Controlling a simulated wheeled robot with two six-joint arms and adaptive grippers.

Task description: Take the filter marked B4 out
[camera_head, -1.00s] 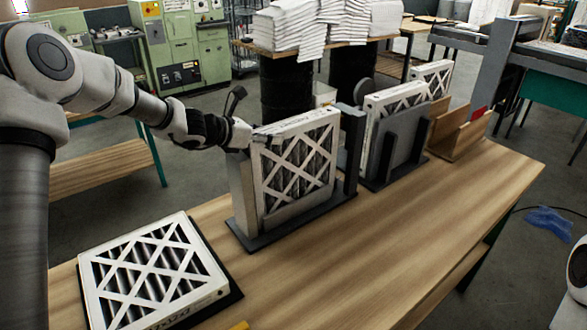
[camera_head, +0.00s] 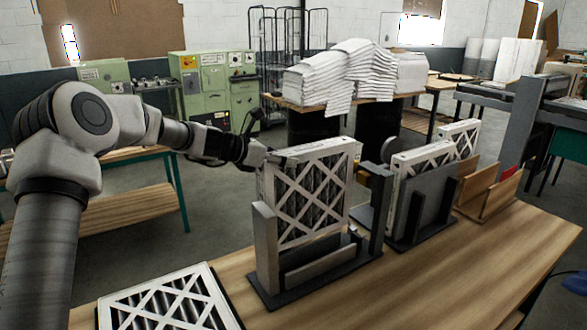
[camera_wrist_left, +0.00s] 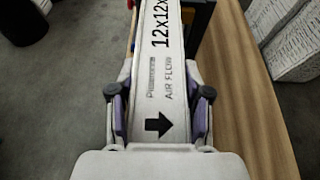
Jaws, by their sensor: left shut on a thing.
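A white-framed pleated filter (camera_head: 308,200) with crossed white strips stands upright above its dark grey holder (camera_head: 265,250). My left gripper (camera_head: 272,158) is shut on the filter's upper left edge. In the left wrist view the two fingers (camera_wrist_left: 158,108) clasp both sides of the filter's white edge (camera_wrist_left: 158,70), which reads "12x12x" and "AIR FLOW" with a black arrow. No B4 mark is legible. The filter's lower edge shows above the holder's front lip, between the end posts. My right gripper is out of view.
Another filter (camera_head: 165,305) lies flat at the front left of the wooden table (camera_head: 445,275). More filters stand in a grey holder (camera_head: 430,205) and behind a wooden one (camera_head: 490,195) to the right. The table's front right is clear.

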